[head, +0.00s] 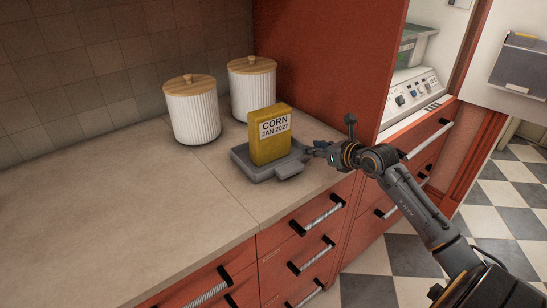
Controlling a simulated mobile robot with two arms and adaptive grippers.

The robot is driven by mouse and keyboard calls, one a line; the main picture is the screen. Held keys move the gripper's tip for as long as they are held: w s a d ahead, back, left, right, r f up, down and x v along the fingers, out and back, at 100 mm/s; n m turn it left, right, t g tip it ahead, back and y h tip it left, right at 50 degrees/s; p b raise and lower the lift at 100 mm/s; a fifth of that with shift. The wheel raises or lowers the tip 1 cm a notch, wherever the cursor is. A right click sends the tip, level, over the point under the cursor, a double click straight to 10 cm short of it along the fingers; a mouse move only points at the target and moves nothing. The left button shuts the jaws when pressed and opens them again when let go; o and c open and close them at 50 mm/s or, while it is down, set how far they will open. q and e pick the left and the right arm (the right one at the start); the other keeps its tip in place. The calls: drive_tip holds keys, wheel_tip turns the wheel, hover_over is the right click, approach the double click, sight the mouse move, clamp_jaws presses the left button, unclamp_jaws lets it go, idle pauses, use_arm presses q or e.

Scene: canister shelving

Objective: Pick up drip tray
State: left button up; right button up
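The grey drip tray (248,170) lies flat on the counter near its front edge. A yellow box labelled "CORN JAN 2027" (268,148) stands upright in it and hides part of its floor. A small grey lip or tab (289,169) sticks out at the tray's front right. My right gripper (310,150) is at the tray's right end, its fingers pointing left toward the rim. The fingertips are small and dark here, so I cannot tell whether they touch the rim or how far apart they are. My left gripper is out of view.
Two white ribbed canisters with wooden lids, one to the left (193,112) and one behind the tray (248,85), stand on the counter (120,195). A red cabinet side (325,60) rises behind. The counter's left part is clear. Drawers with handles (320,215) lie below.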

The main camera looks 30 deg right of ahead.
drive_tip(key=shift+d+p+x, duration=0.15)
drive_tip(key=shift+p+x, duration=0.15)
drive_tip(key=shift+x, duration=1.35)
drive_tip(key=shift+d+p+x, duration=0.1)
drive_tip(key=shift+p+x, duration=0.2)
drive_tip(key=shift+x, duration=1.4)
drive_tip(key=shift+s, duration=0.1)
clamp_jaws()
drive_tip(key=shift+r, duration=0.1)
